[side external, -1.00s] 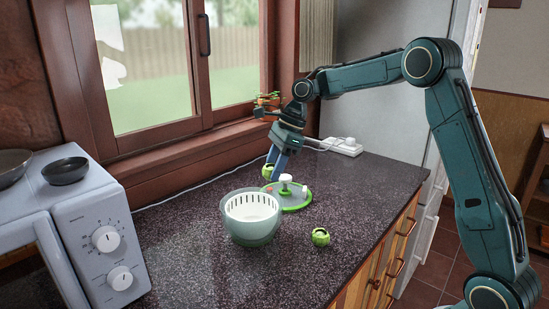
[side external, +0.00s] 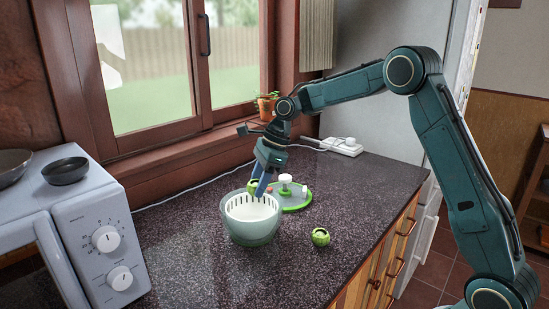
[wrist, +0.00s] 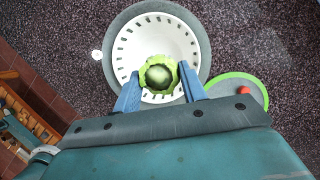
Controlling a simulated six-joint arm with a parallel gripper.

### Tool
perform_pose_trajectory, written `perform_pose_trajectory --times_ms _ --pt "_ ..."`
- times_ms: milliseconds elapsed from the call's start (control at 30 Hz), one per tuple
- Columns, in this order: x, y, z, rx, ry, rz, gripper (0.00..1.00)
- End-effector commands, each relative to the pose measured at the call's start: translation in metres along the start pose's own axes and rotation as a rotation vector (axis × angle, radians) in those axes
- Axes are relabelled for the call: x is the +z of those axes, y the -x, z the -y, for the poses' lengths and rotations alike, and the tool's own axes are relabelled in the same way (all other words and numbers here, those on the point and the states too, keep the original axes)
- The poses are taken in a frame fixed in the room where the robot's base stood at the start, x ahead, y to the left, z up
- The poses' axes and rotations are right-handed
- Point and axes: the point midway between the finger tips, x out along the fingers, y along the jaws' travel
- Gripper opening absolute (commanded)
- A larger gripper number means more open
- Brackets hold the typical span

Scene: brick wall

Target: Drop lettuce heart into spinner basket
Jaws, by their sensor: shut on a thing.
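My gripper (side external: 259,188) is shut on a small green lettuce heart (side external: 253,186), held at the back rim of the spinner basket. In the wrist view the lettuce heart (wrist: 159,75) sits between the blue fingers, over the near part of the white basket (wrist: 130,45). The spinner basket (side external: 252,206) is white and slotted and sits inside a translucent grey-green bowl (side external: 252,232) on the counter. A second green lettuce heart (side external: 320,237) lies on the counter to the right of the bowl.
The green spinner lid (side external: 292,203) with a white knob lies on the dark counter (side external: 190,245) behind and right of the bowl. A microwave (side external: 95,235) with a pan stands at left. A potted plant (side external: 266,105) and a power strip (side external: 341,147) are at the back.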

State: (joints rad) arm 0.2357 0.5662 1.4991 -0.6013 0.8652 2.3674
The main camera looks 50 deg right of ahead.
Motion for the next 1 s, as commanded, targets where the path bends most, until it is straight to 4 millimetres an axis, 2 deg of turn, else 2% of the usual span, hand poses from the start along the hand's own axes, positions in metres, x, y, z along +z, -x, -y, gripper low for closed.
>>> perform_pose_trajectory --times_ms 333,767,800,900,1000 --pt "-0.011 -0.026 0.0 0.001 0.0 0.0 0.2" --pt "-0.013 -0.031 0.0 0.0 0.001 -0.001 0.2" --pt "-0.013 -0.031 0.0 0.0 0.001 -0.001 0.45" --pt "-0.013 -0.031 0.0 0.0 0.001 -0.001 0.65" --pt "-0.013 -0.031 0.0 0.0 0.001 -0.001 0.67"
